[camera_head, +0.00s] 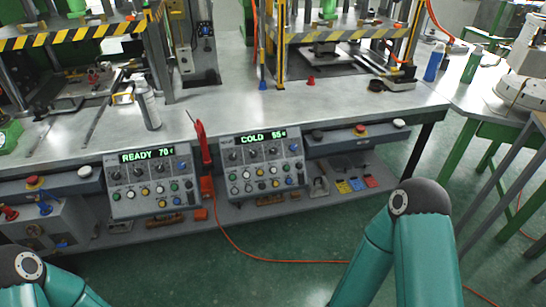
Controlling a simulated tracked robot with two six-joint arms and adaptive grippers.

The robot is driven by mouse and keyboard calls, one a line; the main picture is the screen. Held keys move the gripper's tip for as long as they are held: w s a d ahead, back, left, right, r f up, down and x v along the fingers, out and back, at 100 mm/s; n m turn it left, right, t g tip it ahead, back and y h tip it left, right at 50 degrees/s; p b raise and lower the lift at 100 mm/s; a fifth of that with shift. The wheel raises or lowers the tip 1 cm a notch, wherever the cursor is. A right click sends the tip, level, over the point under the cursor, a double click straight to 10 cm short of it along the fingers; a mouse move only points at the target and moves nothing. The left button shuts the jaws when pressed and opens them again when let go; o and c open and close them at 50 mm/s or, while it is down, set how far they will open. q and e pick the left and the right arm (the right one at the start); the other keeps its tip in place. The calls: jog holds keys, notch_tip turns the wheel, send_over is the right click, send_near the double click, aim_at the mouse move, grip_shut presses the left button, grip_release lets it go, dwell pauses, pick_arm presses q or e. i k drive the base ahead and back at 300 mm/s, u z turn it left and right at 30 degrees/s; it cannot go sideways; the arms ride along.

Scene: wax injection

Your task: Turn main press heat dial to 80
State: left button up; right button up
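Two grey control boxes hang at the front edge of the bench. The left control box (123,205) has a green display (146,155) that appears to read READY 70. The right control box (236,190) has a display (263,137) that appears to read COLD 55. Both have rows of small dark knobs and coloured buttons, including a dark knob (116,175) on the left box. The knob labels are too small to read, so I cannot tell which is the main press heat dial. My teal arm links show at the bottom left and bottom right; neither gripper is in view.
Presses with yellow-black striped bars stand on the metal bench (215,105). A red tool (203,145) sits between the boxes. A white spray can (147,105) stands behind the left box. An orange cable (290,261) crosses the floor. Space before the boxes looks clear.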

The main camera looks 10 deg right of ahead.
aim_at(274, 150)
jog(key=z, duration=0.1)
jog(key=i, duration=0.9)
jog(key=u, duration=0.1)
